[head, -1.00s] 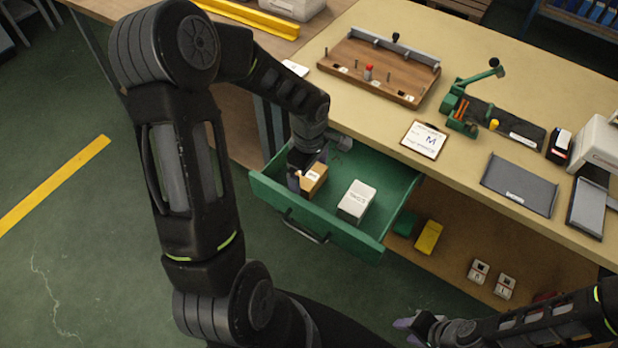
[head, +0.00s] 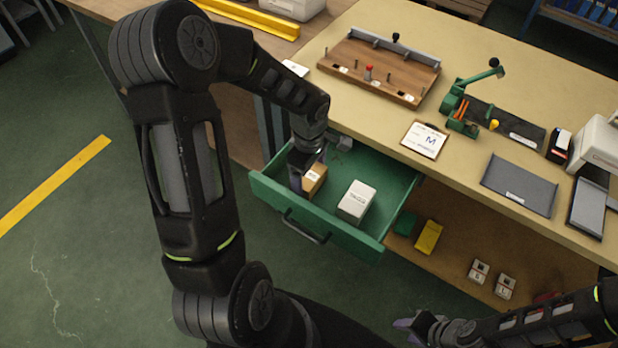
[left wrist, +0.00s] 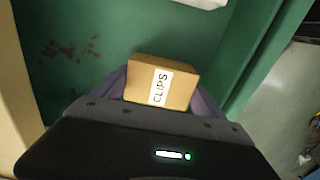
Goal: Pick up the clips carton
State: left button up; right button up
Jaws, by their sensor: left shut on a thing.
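The clips carton (left wrist: 180,84) is a small brown box with a white CLIPS label, seen in the left wrist view between my left gripper's fingers. In the head view the carton (head: 314,180) is at the left part of the open green drawer (head: 345,233). My left gripper (head: 299,176) reaches down into the drawer and is shut on the carton. I cannot tell whether the carton still touches the drawer floor.
A white box (head: 356,201) stands in the drawer to the right of the carton. The drawer walls are close around my left gripper. On the bench above are a wooden board (head: 385,68), a clipboard (head: 425,139) and a grey tray (head: 519,185).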

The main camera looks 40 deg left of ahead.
aim_at(309, 174)
pick_arm(q)
notch_tip(309, 174, up, 10)
jog(key=shift+r, duration=0.1)
dwell(0.5)
